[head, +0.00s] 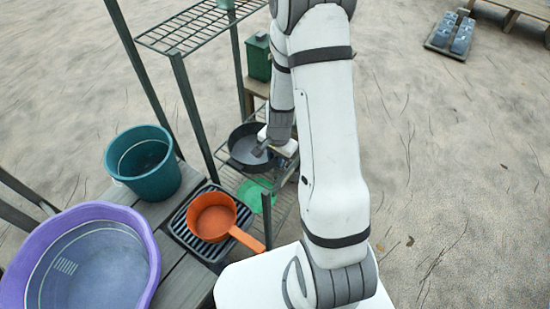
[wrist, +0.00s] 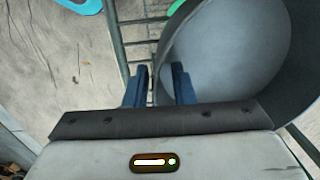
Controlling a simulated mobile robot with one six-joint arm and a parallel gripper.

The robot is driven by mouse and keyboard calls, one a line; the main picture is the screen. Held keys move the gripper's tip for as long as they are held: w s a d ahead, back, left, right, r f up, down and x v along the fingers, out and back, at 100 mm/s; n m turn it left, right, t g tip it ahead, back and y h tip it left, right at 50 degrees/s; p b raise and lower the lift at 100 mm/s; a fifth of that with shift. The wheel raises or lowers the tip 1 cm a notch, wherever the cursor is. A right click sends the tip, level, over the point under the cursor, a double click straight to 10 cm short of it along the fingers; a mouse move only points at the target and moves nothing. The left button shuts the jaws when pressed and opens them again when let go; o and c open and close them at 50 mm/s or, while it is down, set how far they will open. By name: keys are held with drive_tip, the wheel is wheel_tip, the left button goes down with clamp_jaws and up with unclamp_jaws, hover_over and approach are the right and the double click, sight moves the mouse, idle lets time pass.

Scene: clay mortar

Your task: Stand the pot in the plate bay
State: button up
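A dark grey, round, deep pot (head: 243,158) sits upright on the wire rack. My gripper (head: 262,148) is at its right side in the head view. In the wrist view the fingers (wrist: 160,83) are apart, with the wall of the pot (wrist: 235,45) between them: one finger outside, one inside. I see no clear contact of both fingers with the wall. The pot's right side is partly hidden by my gripper in the head view. I cannot make out a marked plate bay.
An orange saucepan (head: 211,222) sits on a black slatted drainer (head: 181,233). A teal bucket (head: 152,181) and purple basin (head: 149,240) stand left. A green item (head: 252,195) lies lower in the rack. Green rack posts (head: 192,110) stand close by. Open ground is on the right.

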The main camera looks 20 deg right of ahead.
wheel_tip(320, 180, up, 12)
drive_tip(key=s+a+r+n+t, duration=0.1)
drive_tip(key=s+r+n, duration=0.2)
drive_tip(key=s+r, duration=0.2)
drive_tip(key=s+a+r+n, duration=0.1)
drive_tip(key=s+r+n, duration=0.3)
drive_tip(key=s+r, duration=0.1)
drive_tip(key=s+a+r+n+t, duration=0.1)
drive_tip(key=s+r+n, duration=0.2)
drive_tip(key=s+r, duration=0.2)
drive_tip(key=shift+s+a+r+n+t+b, duration=0.2)
drive_tip(key=shift+a+r+n+t+b, duration=0.15)
drive_tip(key=shift+r, duration=0.45)
drive_tip(key=shift+w, duration=0.1)
idle(0.7)
